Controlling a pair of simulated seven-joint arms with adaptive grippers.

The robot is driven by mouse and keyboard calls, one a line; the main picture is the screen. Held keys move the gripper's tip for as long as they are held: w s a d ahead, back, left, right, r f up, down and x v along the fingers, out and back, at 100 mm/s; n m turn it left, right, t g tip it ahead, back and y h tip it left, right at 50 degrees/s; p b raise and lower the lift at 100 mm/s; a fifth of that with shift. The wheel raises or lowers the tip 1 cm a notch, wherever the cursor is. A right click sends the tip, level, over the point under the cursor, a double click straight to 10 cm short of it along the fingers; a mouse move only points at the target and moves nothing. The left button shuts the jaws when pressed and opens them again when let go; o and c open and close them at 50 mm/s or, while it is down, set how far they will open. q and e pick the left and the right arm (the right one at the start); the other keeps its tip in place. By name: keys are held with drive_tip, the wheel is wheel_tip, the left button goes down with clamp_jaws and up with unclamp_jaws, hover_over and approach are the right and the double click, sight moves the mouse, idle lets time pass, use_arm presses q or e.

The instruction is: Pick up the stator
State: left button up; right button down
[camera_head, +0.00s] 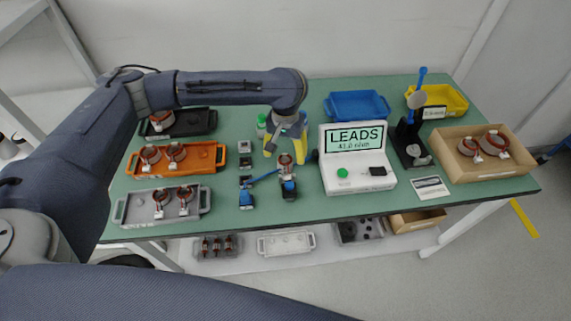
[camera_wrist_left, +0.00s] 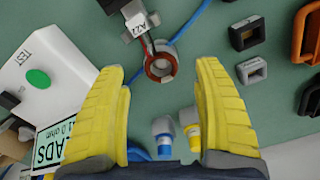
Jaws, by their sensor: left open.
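A stator (camera_head: 286,160), a small copper-wound ring with a white tag, sits on the green table left of the white "LEADS" tester. In the left wrist view the stator (camera_wrist_left: 160,66) lies between the tips of the yellow fingers, with gaps visible on both sides. Its leads run to a grey-and-black clip with a blue cable. My left gripper (camera_head: 285,148) is open and empty above the stator; the wrist view shows its spread fingers (camera_wrist_left: 160,82). Height above the table is hard to tell. My right gripper is not in view.
The white tester (camera_head: 345,180) stands close right of the stator. Other stators lie in the orange tray (camera_head: 208,160), the grey tray (camera_head: 134,210), the black tray (camera_head: 205,122) and the cardboard box (camera_head: 470,136). Blue (camera_head: 357,104) and yellow (camera_head: 452,98) bins stand behind.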

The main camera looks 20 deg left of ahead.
use_arm(q)
drive_tip(key=shift+a+f, duration=0.1)
drive_tip(key=shift+f, duration=2.25)
drive_tip(key=shift+c, duration=0.4)
clamp_jaws()
